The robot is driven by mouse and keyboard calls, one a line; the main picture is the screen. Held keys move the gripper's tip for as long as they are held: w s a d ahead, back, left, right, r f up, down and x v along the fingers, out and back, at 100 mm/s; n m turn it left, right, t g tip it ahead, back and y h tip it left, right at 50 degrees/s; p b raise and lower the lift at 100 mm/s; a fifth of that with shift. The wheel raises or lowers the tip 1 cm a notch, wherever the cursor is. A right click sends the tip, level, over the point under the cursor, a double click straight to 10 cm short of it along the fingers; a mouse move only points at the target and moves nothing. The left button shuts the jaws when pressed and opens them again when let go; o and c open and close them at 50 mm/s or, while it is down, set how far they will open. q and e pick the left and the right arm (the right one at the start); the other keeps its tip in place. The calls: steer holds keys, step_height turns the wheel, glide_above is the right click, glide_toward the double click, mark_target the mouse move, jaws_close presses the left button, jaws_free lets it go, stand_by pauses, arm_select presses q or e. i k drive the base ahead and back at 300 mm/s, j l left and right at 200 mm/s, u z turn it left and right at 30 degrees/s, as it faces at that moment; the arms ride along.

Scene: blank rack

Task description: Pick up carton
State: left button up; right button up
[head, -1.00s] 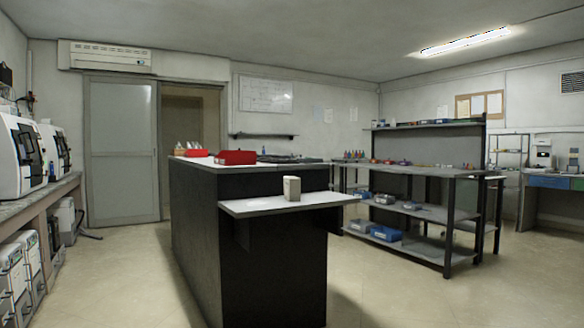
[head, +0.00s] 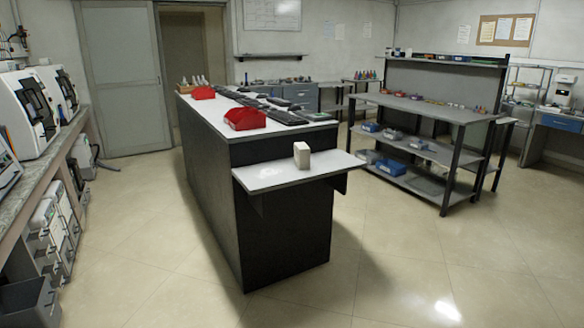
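A small pale carton (head: 302,155) stands upright on the light top of a shelf (head: 265,178) that juts from the near end of the dark counter. It stands near the middle of that shelf, with clear surface around it. Neither of my grippers shows in the head view.
The dark counter (head: 285,228) holds red bins (head: 245,118) and several dark flat items. A bench with machines (head: 28,112) runs along the left. A rack with blue bins (head: 390,167) stands at the right. The floor (head: 400,255) in front and to the right is clear.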

mark_target(302, 151)
steer(key=i+j+u, duration=0.2)
steer(key=i, duration=0.7)
steer(key=i+j+u, duration=0.15)
steer(key=i, duration=0.7)
